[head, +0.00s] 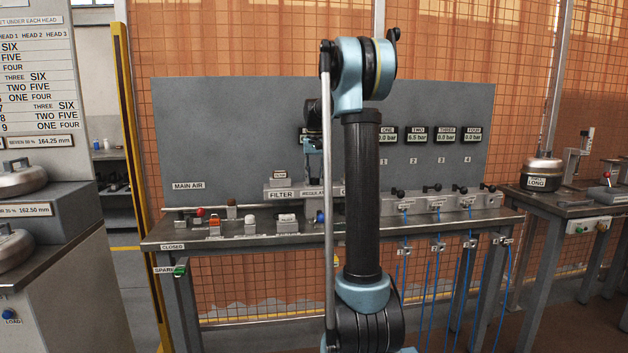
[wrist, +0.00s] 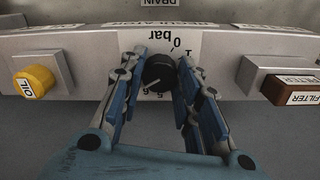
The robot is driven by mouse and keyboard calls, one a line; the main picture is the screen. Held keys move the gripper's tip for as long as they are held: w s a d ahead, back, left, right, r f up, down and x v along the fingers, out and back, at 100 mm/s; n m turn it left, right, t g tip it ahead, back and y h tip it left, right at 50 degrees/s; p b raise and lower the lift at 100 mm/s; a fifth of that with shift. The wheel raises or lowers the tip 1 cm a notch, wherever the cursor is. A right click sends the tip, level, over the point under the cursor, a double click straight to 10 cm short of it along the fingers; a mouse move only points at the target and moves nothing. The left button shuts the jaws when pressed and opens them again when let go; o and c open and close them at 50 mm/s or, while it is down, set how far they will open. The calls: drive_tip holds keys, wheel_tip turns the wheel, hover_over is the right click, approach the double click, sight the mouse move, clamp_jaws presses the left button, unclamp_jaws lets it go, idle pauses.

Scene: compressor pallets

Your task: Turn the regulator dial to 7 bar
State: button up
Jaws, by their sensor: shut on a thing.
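The regulator dial (wrist: 158,75) is a round black knob with a white pointer line, on a pale panel marked "0 bar", which appears upside down in the wrist view. The pointer slants toward the lower left of that view, near small digits that look like 5 and 6; the exact reading is unclear. My gripper (wrist: 160,66) is shut on the dial, one blue-padded finger on each side. In the head view, my arm hides the dial and most of the regulator block (head: 313,193).
A yellow OIL knob (wrist: 34,81) and a brown FILTER block (wrist: 290,90) flank the dial in the wrist view. The bench (head: 190,232) carries several small parts and valves. Displays (head: 418,136) on the grey board include TWO at 6.5 bar; one is partly hidden.

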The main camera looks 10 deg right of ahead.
idle(0.3)
drive_tip(key=o, duration=1.1)
drive_tip(key=shift+c, duration=0.2)
wheel_tip(320, 180, up, 12)
drive_tip(key=shift+f, duration=0.1)
